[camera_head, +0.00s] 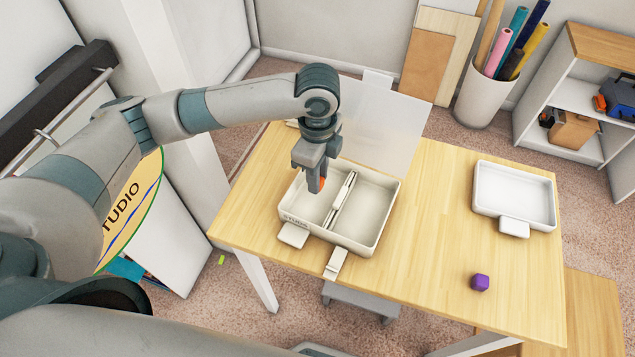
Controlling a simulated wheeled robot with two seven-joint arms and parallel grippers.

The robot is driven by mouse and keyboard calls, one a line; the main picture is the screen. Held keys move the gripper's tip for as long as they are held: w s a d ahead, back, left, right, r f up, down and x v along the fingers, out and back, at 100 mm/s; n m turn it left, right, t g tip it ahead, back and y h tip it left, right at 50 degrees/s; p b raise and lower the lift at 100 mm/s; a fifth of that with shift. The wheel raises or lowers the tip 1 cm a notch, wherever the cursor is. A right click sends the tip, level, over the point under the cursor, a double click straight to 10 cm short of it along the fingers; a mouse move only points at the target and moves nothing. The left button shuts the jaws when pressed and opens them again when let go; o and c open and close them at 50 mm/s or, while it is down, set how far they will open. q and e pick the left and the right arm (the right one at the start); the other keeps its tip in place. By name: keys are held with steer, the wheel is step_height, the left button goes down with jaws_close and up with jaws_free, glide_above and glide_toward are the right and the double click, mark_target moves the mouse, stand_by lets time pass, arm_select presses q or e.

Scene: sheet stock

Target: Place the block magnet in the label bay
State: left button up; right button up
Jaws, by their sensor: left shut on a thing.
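My left gripper (314,184) points down over the left compartment of the cream two-bay tray (352,243) on the table. A divider (341,202) separates the left bay from the empty-looking right bay (368,211). White tabs stick out at the tray's front, but I cannot read which bay is the label bay. My right gripper is not in view.
A shallow white tray (513,195) with a front tab stands at the right. A translucent sheet (383,128) is behind the two-bay tray. The wooden table (432,225) is clear between the trays.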

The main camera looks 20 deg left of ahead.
arm_select(q)
steer(key=shift+f, duration=0.15)
step_height(320, 180, down, 3)
steer(key=shift+r+p, duration=0.2)
steer(key=shift+p, duration=0.5)
steer(key=shift+f, duration=0.6)
steer(key=shift+f, duration=0.1)
steer(key=o, duration=1)
step_height(320, 180, up, 11)
steer(key=b, duration=0.3)
steer(key=shift+r, duration=0.65)
